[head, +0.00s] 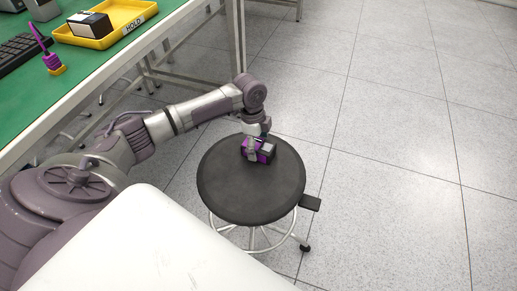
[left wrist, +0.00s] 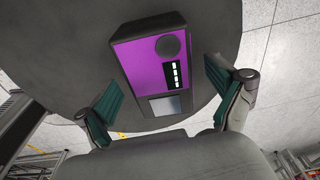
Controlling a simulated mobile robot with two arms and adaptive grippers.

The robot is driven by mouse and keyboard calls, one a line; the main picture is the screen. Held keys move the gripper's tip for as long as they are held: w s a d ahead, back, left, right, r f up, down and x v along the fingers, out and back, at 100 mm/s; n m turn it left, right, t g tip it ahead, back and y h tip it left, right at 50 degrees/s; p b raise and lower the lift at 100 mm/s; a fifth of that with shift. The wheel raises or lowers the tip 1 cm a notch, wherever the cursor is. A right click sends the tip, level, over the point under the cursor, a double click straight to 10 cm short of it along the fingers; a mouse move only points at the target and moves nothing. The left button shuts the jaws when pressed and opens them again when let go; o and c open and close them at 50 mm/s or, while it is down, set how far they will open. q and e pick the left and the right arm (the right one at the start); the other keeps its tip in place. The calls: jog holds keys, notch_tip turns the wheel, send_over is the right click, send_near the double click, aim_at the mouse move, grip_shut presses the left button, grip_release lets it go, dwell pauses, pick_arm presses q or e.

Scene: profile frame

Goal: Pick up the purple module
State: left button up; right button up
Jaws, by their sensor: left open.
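The purple module (head: 268,150) lies on the round black stool seat (head: 228,188) in the head view. In the left wrist view the module (left wrist: 147,66) shows a purple face with a dark round knob, a row of white marks and a grey panel, in a dark housing. My left gripper (left wrist: 163,95) is open, with one green-padded finger on each side of the module. A gap shows between each pad and the module. In the head view the left gripper (head: 255,153) is at the module and hides part of it. My right gripper is not seen.
A green-topped workbench (head: 28,117) stands at the left, with a yellow tray marked HOLD (head: 128,27) holding a dark box. A keyboard (head: 22,52) and a small purple-and-yellow item (head: 54,62) are also on it. Open tiled floor (head: 400,150) lies right of the stool.

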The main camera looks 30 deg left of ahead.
aim_at(262, 145)
pick_arm(q)
jog(key=c, duration=1.4)
jog(key=shift+r, duration=0.15)
jog(key=shift+r, duration=0.25)
jog(key=r, duration=0.1)
jog(key=r+p, duration=0.1)
jog(key=r, duration=0.2)
jog(key=shift+w+d+p, duration=0.1)
jog(key=shift+d+p, duration=0.15)
jog(key=shift+p, duration=0.1)
jog(key=d+r+p, duration=0.2)
jog(key=d+r, duration=0.4)
jog(key=d, duration=0.5)
jog(key=shift+w+r, duration=0.15)
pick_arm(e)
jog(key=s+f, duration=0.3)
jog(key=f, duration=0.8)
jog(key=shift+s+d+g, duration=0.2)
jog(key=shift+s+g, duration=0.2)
pick_arm(q)
jog(key=shift+d, duration=0.1)
